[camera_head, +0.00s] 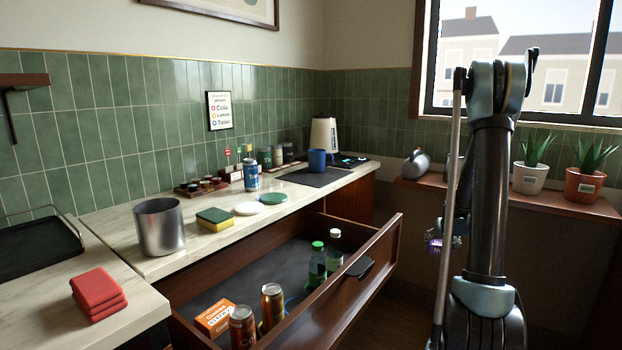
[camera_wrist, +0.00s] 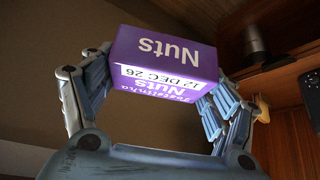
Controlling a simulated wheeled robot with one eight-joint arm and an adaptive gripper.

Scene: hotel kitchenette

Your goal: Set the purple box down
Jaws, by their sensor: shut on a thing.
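The purple box (camera_wrist: 165,58) is labelled "Nuts" with a date strip reading "12 DEC 26". My gripper (camera_wrist: 150,85) is shut on it, with a finger on each side in the wrist view. In the head view the purple box (camera_head: 434,246) is small and partly hidden behind my arm, to the right of the open drawer. My gripper (camera_head: 437,232) is mostly hidden there too. The box is held in the air, apart from the counter and the shelf.
An open drawer (camera_head: 385,236) holds cans, bottles and an orange box (camera_head: 214,318). The counter (camera_head: 120,228) carries a metal bin (camera_head: 159,228), a sponge (camera_head: 215,219), red cloths (camera_head: 98,293) and a blue cup (camera_head: 316,160). A window shelf (camera_head: 560,203) holds potted plants and a kettle.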

